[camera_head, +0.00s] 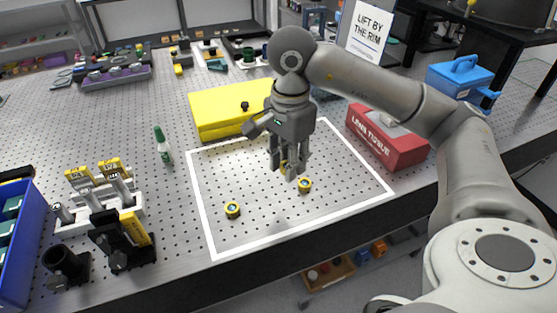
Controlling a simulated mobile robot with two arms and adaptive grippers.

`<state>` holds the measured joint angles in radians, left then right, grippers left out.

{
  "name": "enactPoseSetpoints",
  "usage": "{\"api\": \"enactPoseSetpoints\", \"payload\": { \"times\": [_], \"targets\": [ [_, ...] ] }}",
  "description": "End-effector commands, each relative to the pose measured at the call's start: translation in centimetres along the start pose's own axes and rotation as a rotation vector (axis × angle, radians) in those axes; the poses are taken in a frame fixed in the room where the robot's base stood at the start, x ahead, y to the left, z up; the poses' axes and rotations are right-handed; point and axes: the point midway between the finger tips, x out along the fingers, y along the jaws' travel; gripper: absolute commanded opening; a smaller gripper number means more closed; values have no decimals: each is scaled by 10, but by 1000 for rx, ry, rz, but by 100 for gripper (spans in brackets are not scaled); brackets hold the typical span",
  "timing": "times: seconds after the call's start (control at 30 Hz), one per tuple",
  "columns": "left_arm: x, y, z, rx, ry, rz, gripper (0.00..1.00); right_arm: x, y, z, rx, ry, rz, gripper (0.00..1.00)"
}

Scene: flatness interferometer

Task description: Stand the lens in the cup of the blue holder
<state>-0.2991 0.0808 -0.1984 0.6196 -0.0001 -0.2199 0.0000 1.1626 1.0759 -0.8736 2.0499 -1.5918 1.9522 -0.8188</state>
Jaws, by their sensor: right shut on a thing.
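My right gripper (290,172) points down over the white-outlined area of the perforated table. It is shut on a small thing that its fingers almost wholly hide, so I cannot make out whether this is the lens. A bit of yellow shows at the fingers, and I cannot tell if it is held or behind them. Two small round pieces with yellow rings and dark or bluish centres stand in the outlined area, one (305,185) just right of the fingertips, one (232,210) at front left. I cannot tell which piece is the blue holder. My left gripper is out of view.
A yellow case (215,115) lies behind the gripper, and a red lens tissue box (388,140) stands at right. A green-and-white bottle (163,148), a white rack (130,215), black mounts (65,265) and a blue bin (22,255) stand at left. The outlined area's front is mostly clear.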

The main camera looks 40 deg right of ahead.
Motion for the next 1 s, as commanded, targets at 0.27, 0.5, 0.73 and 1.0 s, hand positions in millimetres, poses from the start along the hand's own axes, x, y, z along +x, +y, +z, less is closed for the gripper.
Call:
{"api": "enactPoseSetpoints", "payload": {
  "times": [0.27,0.5,0.73,1.0],
  "targets": [
    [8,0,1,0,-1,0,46,-13,27,12,0,1,-1,6],
    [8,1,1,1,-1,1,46,-12,30,16,-30,1,1,6],
    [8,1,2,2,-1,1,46,14,24,38,-342,4,6,6],
    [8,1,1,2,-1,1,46,60,23,78,-926,4,7,6]
  ]
}}
